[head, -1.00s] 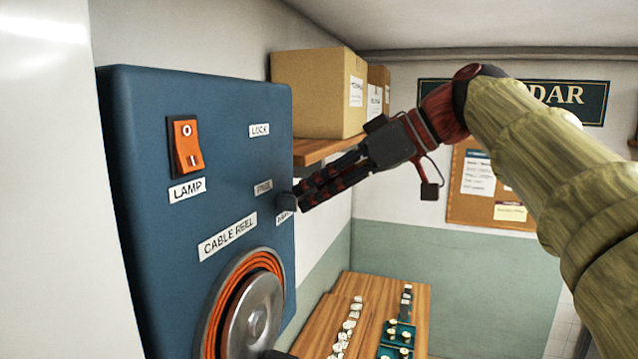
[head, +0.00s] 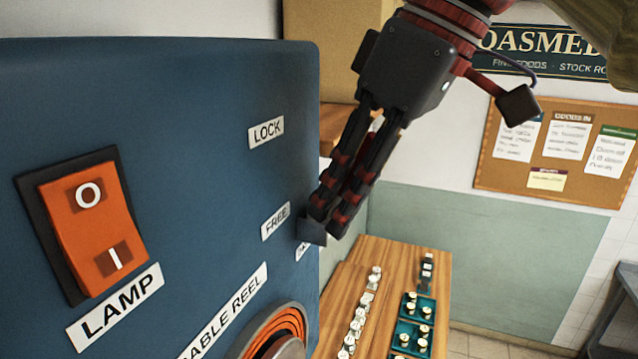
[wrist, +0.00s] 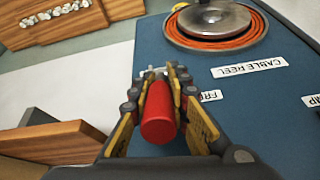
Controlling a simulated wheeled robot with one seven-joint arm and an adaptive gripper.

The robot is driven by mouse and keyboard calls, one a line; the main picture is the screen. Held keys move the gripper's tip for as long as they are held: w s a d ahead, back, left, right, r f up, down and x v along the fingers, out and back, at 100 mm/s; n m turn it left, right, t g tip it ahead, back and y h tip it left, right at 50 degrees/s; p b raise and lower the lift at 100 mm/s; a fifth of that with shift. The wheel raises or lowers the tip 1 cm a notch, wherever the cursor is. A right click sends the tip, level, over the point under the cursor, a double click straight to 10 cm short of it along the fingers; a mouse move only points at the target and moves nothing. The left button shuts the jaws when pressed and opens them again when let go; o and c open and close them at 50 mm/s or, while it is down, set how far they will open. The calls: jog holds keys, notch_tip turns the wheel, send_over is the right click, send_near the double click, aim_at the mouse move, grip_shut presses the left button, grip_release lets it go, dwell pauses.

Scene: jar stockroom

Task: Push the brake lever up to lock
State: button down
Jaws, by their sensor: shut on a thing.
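The brake lever's red round grip (wrist: 158,118) sits between the two fingers of my gripper (wrist: 160,80) in the wrist view. In the head view my gripper (head: 330,215) reaches down to the right edge of the blue panel (head: 200,130), its fingers closed around the lever. A dark block (head: 311,231), which looks like the lever's base, shows at the fingertips beside the FREE label (head: 275,221). The LOCK label (head: 266,132) is higher on the panel, well above the fingertips. Most of the lever is hidden by the fingers.
The panel also carries an orange lamp switch (head: 90,225) and a cable reel (head: 275,335). A wooden shelf (head: 338,117) with a cardboard box (head: 330,50) is close behind my gripper. A wooden table (head: 385,262) with jars stands below. A notice board hangs on the far wall.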

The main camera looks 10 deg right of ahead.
dwell(0.3)
jog(key=c, duration=1.9)
grip_release()
jog(key=shift+w, duration=0.1)
jog(key=shift+o, duration=1.3)
